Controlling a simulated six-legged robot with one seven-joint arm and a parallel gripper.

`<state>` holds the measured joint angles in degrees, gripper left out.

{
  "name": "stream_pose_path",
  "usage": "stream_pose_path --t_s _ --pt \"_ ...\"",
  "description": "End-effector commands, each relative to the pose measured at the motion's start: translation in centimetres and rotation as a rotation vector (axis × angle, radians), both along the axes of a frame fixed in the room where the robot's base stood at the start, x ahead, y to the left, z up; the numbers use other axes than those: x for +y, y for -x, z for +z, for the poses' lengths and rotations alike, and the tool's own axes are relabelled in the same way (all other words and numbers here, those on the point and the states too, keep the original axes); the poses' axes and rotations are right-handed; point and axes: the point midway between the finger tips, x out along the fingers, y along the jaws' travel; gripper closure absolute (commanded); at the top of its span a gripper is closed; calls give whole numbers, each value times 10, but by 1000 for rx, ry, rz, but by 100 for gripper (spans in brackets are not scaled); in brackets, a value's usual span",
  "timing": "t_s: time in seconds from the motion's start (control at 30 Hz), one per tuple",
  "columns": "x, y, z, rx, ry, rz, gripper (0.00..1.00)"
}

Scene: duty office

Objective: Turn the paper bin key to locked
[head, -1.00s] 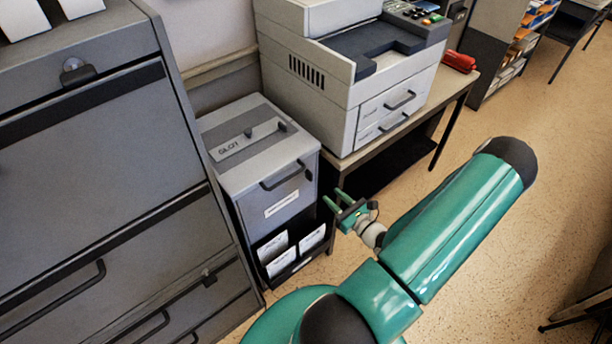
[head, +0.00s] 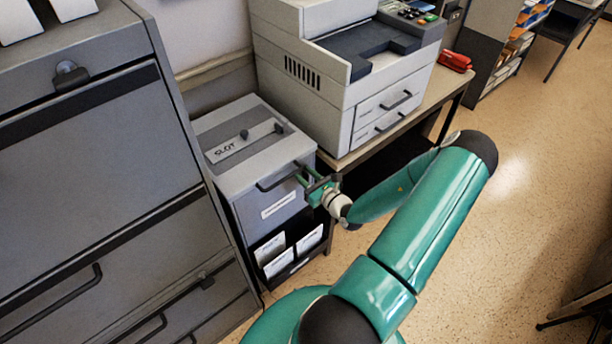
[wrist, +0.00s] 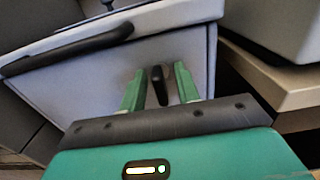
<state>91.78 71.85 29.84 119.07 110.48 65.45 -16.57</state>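The paper bin (head: 212,125) is a grey cabinet with a slot in its lid and a dark bar handle on its front. In the wrist view its front face (wrist: 95,85) fills the middle. A small dark upright key (wrist: 158,86) stands out from that face, below the right end of the handle (wrist: 70,48). My gripper (wrist: 160,85) is open, with one green finger on each side of the key and gaps showing between. In the head view my gripper (head: 303,180) is at the front's right side and hides the key.
A large printer (head: 330,75) stands on a table (head: 400,125) right of the bin; the table edge (wrist: 270,80) is close on the right in the wrist view. A tall grey cabinet (head: 95,150) stands left. Papers (head: 270,250) sit in the bin's lower shelf.

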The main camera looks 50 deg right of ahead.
Motion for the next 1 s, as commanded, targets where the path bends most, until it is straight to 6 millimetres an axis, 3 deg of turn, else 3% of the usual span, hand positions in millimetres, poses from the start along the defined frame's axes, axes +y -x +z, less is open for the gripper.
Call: stream_pose_path --t_s 0.03,0.2,0.67,1.0 --pt "0 0 0 0 0 0 70" --pt "0 0 0 0 0 0 100" --pt "0 1 0 -5 -57 1 100" --pt "-1 1 0 -32 -287 1 100"
